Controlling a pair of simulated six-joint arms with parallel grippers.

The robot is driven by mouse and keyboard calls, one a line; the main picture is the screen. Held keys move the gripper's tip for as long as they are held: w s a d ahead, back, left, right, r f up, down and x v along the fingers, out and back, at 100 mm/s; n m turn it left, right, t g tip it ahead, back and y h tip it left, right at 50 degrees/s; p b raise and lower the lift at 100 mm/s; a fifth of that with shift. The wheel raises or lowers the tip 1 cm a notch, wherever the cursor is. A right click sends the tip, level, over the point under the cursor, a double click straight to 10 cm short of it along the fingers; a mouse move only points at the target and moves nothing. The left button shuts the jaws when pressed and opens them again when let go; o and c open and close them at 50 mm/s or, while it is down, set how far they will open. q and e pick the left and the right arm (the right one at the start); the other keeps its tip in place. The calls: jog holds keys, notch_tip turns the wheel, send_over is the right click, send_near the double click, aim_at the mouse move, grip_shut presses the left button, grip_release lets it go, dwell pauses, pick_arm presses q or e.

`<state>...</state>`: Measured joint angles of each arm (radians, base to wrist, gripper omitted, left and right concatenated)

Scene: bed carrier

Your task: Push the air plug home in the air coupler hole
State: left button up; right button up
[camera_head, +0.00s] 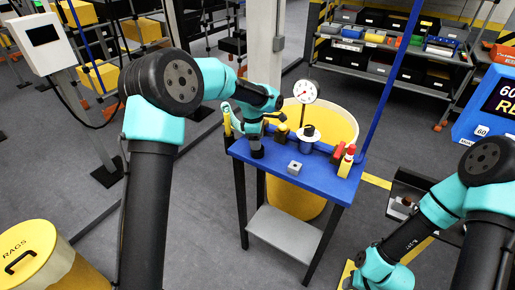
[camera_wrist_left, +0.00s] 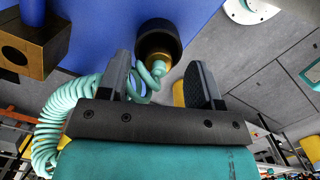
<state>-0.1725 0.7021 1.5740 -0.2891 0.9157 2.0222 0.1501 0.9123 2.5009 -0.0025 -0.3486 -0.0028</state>
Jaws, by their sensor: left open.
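My left gripper (camera_wrist_left: 159,64) is open in the wrist view, with one dark finger on each side of a brass air plug (camera_wrist_left: 154,66) at the end of a coiled teal hose (camera_wrist_left: 62,112). Both fingers look apart from the plug. The plug's brass body shows at the mouth of a black round air coupler (camera_wrist_left: 174,38) beside a blue surface; how deep it sits I cannot tell. In the head view my left arm reaches the left end of the blue table (camera_head: 318,180), where the coupler and fingertips are too small to tell.
A brass block (camera_wrist_left: 45,50) with a hole is close left of the gripper in the wrist view. The table carries a dial gauge (camera_head: 305,92), a small grey block (camera_head: 294,167) and red bottles (camera_head: 338,151). A yellow bin (camera_head: 335,115) stands behind.

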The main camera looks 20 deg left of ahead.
pick_arm(q)
jog(key=shift+d+f, duration=0.1)
jog(key=shift+f, duration=0.7)
jog(key=c, duration=1)
jog(key=shift+r, duration=0.1)
jog(key=shift+r, duration=1.2)
jog(key=shift+s+r, duration=0.35)
jog(key=shift+r, duration=0.2)
jog(key=s+d, duration=0.1)
jog(key=s, duration=0.4)
jog(key=s+d+r, duration=0.1)
jog(key=s+d, duration=0.1)
jog(key=s, duration=0.2)
jog(key=s+d, duration=0.1)
jog(key=s, duration=0.4)
jog(key=shift+s+d+r, duration=0.15)
jog(key=shift+s+r, duration=0.05)
jog(key=shift+s, duration=0.15)
